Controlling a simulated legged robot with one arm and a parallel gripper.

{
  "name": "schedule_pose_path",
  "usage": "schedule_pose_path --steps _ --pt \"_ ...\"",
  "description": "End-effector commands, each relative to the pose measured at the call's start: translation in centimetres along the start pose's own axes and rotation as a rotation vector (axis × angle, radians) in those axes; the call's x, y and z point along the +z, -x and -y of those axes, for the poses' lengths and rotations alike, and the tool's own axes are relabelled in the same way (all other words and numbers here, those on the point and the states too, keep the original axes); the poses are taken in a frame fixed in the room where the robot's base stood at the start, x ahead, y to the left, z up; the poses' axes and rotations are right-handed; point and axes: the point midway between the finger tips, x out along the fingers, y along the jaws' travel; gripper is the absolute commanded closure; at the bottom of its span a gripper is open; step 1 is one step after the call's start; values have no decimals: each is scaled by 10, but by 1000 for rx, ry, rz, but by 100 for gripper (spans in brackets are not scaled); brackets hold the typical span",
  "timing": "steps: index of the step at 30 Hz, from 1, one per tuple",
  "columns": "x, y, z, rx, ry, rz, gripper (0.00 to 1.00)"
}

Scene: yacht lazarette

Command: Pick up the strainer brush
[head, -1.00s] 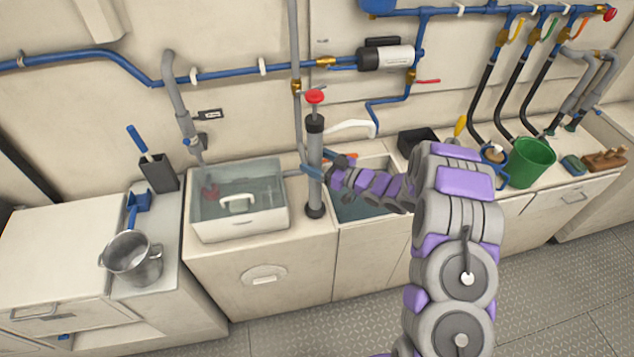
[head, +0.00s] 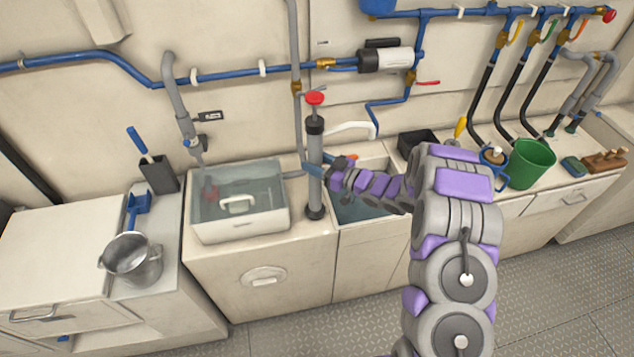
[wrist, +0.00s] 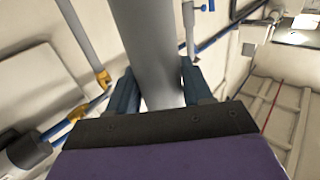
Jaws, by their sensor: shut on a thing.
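My gripper (head: 314,172) is shut on the grey tube of an upright pump (head: 315,146) with a red knob and black collars. In the wrist view, the tube (wrist: 152,45) stands between the two blue fingers of my gripper (wrist: 154,92). A brush-like tool with a blue handle (head: 137,139) stands in a dark holder (head: 159,174) on the left counter, well apart from my gripper. I cannot tell for sure which is the strainer brush; bristles are hidden or too small.
A clear-walled bin (head: 240,218) sits just left of the pump. A sink (head: 362,207) lies under my forearm. A metal pot (head: 132,258) is at the left, a green bucket (head: 532,163) at the right. Blue pipes (head: 225,74) run along the wall.

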Motion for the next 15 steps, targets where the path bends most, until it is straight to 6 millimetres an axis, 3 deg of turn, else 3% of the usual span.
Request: schedule_pose_path --steps 15 --pt "0 0 0 1 0 0 100"
